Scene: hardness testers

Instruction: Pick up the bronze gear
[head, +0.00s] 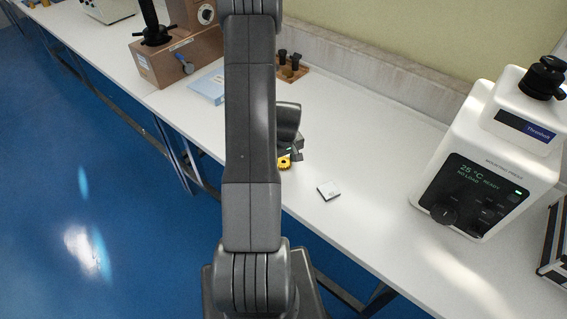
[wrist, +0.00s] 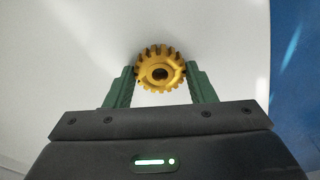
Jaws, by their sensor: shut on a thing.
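The bronze gear (wrist: 160,55) is a golden toothed ring with a dark centre hole. In the wrist view it sits between the two green fingers of my gripper (wrist: 160,80), which touch it on both sides. In the head view the gear (head: 284,162) shows as a small yellow piece at the end of my arm, over or on the white bench. My arm and gripper hide part of it there. I cannot tell whether the gear is lifted or still touching the bench.
A small pale square block (head: 328,190) lies right of the gear on the white bench (head: 370,170). A white mounting press (head: 490,160) stands at the right. A brown tester (head: 180,55), a light blue booklet (head: 208,86) and a wooden holder with dark pieces (head: 291,70) are farther back.

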